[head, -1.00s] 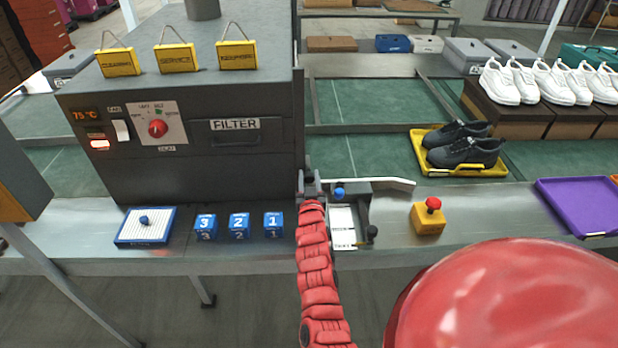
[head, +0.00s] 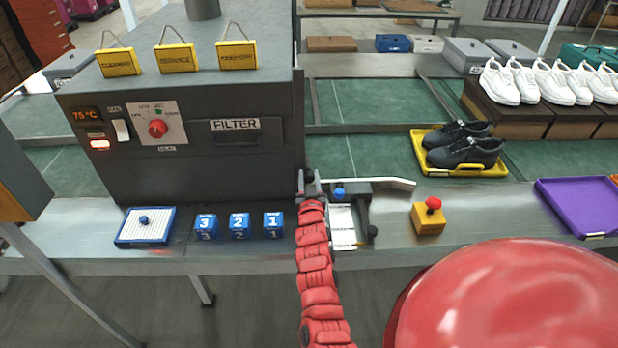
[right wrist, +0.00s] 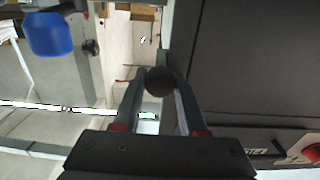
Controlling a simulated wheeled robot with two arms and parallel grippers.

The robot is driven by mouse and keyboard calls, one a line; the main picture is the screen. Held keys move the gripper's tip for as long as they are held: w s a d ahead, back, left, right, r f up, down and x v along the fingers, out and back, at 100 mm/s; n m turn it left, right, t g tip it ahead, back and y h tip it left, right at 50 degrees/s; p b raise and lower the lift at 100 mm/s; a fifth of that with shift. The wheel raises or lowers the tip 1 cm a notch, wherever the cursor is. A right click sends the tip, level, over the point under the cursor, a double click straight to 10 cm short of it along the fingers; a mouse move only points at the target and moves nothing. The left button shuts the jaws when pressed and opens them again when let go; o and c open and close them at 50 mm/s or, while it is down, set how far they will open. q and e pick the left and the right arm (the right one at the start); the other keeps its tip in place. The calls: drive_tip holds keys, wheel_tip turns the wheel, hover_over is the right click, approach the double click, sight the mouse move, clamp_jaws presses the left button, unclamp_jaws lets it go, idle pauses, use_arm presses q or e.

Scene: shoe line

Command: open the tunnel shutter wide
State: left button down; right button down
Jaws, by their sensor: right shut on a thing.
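The tunnel (head: 200,185) is the big dark grey housing at left in the head view. Its right side, where the shutter would face, is turned away, so I cannot tell how far the shutter stands open. My right gripper (head: 309,180) is at the tunnel's right front edge, at the end of the red-sleeved arm. In the right wrist view the right gripper (right wrist: 158,88) has its two fingers shut on a dark round knob (right wrist: 159,81), close to a dark panel (right wrist: 250,70). My left gripper is not in view.
Right of the gripper are a card stand with a blue knob (head: 339,193), a white bar (head: 385,183), a red-topped button box (head: 429,217) and a yellow tray (head: 491,171) with black shoes. Numbered blue blocks (head: 239,226) stand before the tunnel. A purple tray (head: 575,207) lies far right.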

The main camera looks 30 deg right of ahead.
drive_tip(key=shift+r, duration=0.1)
idle(0.4)
wheel_tip(320, 180, up, 19)
drive_tip(key=p, duration=0.3)
drive_tip(key=c, duration=0.5)
unclamp_jaws()
drive_tip(key=shift+s, duration=0.1)
